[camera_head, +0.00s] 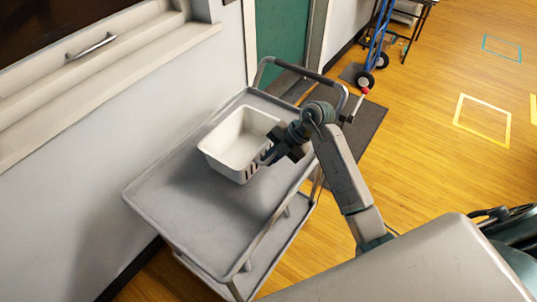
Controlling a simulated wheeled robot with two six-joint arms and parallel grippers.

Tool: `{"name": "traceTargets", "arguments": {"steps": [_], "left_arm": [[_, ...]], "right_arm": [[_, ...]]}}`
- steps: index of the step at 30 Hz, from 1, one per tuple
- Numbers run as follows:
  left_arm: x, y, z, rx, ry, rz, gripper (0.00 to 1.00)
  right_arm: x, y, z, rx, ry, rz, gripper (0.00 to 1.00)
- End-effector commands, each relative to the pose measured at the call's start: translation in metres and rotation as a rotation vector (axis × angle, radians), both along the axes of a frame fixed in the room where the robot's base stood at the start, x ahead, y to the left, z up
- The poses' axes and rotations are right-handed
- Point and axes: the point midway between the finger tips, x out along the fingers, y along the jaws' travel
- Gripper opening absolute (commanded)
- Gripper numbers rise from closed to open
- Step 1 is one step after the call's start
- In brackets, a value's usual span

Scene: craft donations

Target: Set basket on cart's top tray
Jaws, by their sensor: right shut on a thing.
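A white basket (232,135) with slotted sides is at the top tray (190,203) of the grey cart, toward its far end. It looks upright and empty, and I cannot tell whether its base touches the tray. My right gripper (268,155) is shut on the basket at its right side. The gripper's dark body hides part of that side. My left gripper is not in view.
The cart's push handle (305,76) rises at its far end, and a lower shelf (262,258) shows beneath. A wall with a ledge runs along the cart's left. A blue hand truck (375,45) stands behind on the wooden floor. The near part of the top tray is bare.

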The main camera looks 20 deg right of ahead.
Motion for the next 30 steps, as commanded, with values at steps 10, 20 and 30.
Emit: {"name": "traceTargets", "arguments": {"steps": [10, 20, 30], "left_arm": [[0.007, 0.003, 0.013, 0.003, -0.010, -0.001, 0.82], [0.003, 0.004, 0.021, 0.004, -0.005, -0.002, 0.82], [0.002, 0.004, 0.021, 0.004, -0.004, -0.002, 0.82]], "right_arm": [[0.022, -0.002, -0.010, 0.000, 0.003, 0.000, 0.00], [0.022, -0.002, -0.038, -0.001, 0.000, 0.000, 0.00], [0.022, -0.003, -0.038, -0.001, 0.001, -0.001, 0.32]]}}
